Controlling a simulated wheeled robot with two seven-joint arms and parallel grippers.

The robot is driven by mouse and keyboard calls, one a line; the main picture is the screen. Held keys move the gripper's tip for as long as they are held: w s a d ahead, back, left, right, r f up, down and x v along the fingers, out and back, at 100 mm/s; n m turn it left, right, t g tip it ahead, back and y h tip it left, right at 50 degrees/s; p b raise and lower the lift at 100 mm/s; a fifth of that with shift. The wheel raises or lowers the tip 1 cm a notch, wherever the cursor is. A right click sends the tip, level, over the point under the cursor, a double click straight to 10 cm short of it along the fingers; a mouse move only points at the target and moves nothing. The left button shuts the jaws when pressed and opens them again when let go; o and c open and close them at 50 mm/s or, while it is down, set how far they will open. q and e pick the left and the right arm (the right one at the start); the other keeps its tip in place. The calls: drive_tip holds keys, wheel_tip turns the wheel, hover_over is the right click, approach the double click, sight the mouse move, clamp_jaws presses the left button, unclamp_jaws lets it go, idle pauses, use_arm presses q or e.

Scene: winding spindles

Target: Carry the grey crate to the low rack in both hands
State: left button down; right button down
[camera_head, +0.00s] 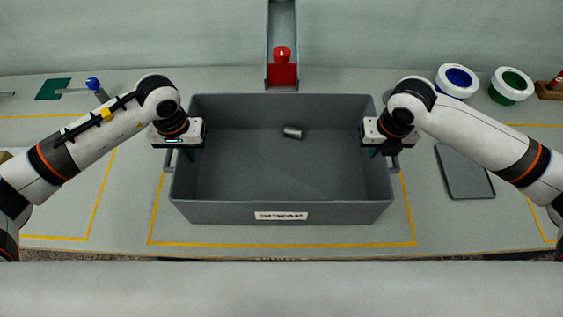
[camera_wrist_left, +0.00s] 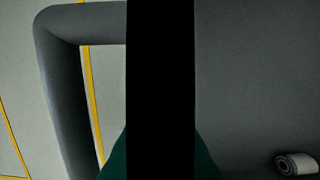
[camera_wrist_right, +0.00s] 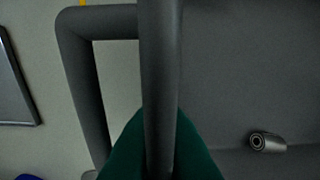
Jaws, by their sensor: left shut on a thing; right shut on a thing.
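The grey crate (camera_head: 285,213) stands on the table inside a yellow outline, with a SCRAP label on its near wall. A small metal roll (camera_head: 293,132) lies inside it and also shows in the right wrist view (camera_wrist_right: 267,142). My left gripper (camera_head: 169,156) is shut on the crate's left side at its handle (camera_wrist_left: 66,100). My right gripper (camera_head: 375,153) is shut on the right side at its handle (camera_wrist_right: 82,80). Green fingers show around the grey bar in the right wrist view; a black band hides the grip in the left one. I cannot make out a low rack.
A red block with a round knob (camera_head: 282,74) sits in a grey channel behind the crate. White pots with blue (camera_head: 457,80) and green (camera_head: 511,86) insides stand at the back right. A dark grey panel (camera_head: 465,172) lies to the right. A green mat (camera_head: 53,89) lies back left.

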use_arm(q)
drive_tip(key=shift+r, duration=0.2)
use_arm(e)
drive_tip(key=shift+r, duration=0.2)
